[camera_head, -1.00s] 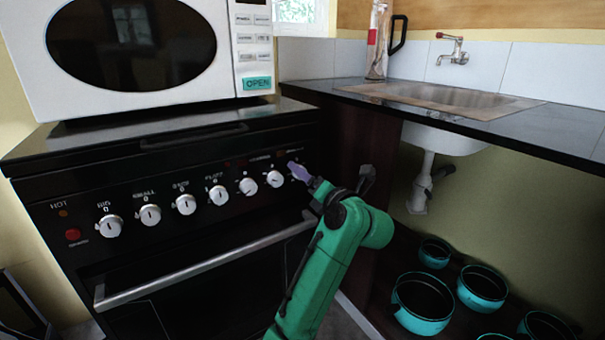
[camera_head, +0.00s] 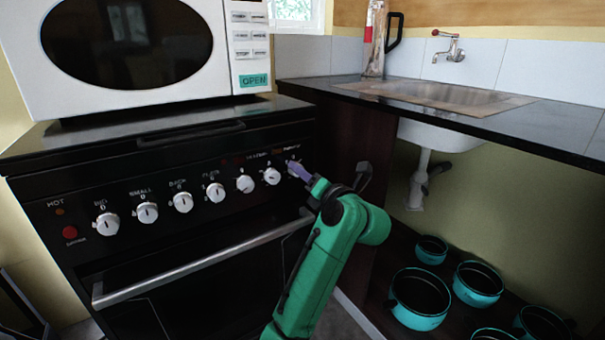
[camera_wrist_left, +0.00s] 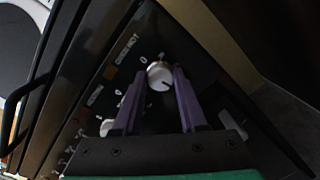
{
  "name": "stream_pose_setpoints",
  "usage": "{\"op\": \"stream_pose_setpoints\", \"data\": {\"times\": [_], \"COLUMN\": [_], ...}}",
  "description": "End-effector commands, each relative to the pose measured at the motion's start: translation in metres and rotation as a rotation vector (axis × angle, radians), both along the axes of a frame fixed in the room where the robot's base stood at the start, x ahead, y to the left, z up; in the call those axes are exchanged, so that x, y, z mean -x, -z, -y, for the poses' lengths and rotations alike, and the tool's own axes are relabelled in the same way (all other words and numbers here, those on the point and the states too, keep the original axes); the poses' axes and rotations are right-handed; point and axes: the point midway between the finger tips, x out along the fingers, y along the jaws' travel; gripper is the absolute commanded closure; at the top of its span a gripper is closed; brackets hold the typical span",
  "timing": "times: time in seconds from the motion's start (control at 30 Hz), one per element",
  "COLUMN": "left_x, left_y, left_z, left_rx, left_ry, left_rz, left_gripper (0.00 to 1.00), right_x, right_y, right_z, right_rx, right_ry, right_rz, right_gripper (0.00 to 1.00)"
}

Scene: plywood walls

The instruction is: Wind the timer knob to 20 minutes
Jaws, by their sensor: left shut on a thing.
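The timer knob (camera_wrist_left: 159,76) is a white round dial with a dark mark, at the right end of the black stove's control panel (camera_head: 150,190). In the left wrist view it sits between the two purple fingers of my left gripper (camera_wrist_left: 158,84). My left gripper (camera_head: 300,171) also shows in the head view, at the right end of the knob row, where its fingers mostly hide this knob. The gripper is shut on the knob. The knob's exact setting is too small to read. My right gripper is not in view.
Several other white knobs (camera_head: 183,202) run along the panel to the left. An oven handle (camera_head: 200,262) juts out below. A white microwave (camera_head: 232,50) stands on the stove. A sink counter (camera_head: 480,118) is at right, with several teal pots (camera_head: 420,298) below it.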

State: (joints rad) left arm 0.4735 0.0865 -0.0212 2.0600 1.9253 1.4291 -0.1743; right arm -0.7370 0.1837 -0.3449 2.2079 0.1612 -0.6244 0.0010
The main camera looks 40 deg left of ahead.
Motion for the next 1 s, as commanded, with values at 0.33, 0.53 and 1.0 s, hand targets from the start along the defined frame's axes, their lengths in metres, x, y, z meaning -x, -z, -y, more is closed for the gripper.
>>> {"op": "stream_pose_setpoints", "data": {"times": [0.33,0.53,1.0], "left_x": [0.0,0.0,-0.0003], "left_y": [0.0003,0.0003,0.0], "left_z": [0.0,0.0,0.0005], "left_rx": [0.001,0.001,0.001], "left_ry": [0.0,0.0,-0.001], "left_rz": [0.0,0.0,0.0], "left_gripper": [1.0,1.0,0.29], "right_x": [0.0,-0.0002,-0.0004], "right_y": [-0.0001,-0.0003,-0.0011], "right_z": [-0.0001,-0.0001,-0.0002], "right_rx": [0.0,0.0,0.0], "right_ry": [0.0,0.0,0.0], "right_rz": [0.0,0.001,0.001], "right_gripper": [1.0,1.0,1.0]}}
